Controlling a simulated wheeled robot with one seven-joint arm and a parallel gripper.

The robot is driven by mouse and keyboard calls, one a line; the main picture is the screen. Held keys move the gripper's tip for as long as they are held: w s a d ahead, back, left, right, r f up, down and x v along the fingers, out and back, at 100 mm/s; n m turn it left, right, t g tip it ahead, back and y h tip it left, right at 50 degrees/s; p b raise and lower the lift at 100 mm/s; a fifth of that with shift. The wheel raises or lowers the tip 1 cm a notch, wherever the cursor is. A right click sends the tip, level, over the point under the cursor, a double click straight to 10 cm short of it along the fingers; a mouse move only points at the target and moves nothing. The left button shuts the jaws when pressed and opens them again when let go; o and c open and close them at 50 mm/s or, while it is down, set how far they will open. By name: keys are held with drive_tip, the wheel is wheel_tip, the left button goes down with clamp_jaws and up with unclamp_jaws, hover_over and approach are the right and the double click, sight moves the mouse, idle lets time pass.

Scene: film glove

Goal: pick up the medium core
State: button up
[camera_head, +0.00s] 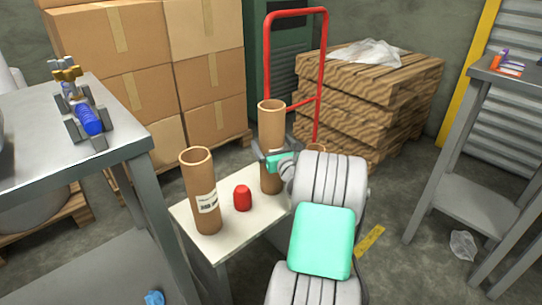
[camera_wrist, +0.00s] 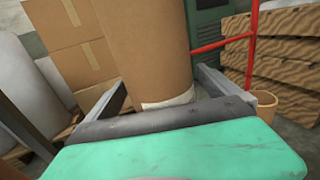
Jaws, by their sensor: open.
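Several brown cardboard cores stand on a small white table (camera_head: 258,216). One tall core (camera_head: 271,122) stands upright at the back of the table. Another core (camera_head: 201,190), with a white label, stands upright at the front left. The rim of a third, lower core (camera_head: 316,148) shows behind my arm; most of it is hidden. I cannot tell for sure which is the medium one. My gripper (camera_head: 263,157) is open at the back core. In the wrist view this core (camera_wrist: 148,45) stands between the two spread fingers, with part of its white label showing.
A red cap-like object (camera_head: 242,198) stands between the cores. A metal bench (camera_head: 110,150) is close on the left, another table (camera_head: 480,200) on the right. Behind are stacked boxes (camera_head: 140,70), a red hand truck (camera_head: 267,60) and stacked wooden slabs (camera_head: 370,100).

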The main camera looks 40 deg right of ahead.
drive_tip(key=shift+w+d, duration=0.15)
drive_tip(key=shift+w, duration=0.1)
drive_tip(key=c, duration=1.5)
drive_tip(key=shift+r, duration=0.1)
drive_tip(key=shift+c, duration=0.2)
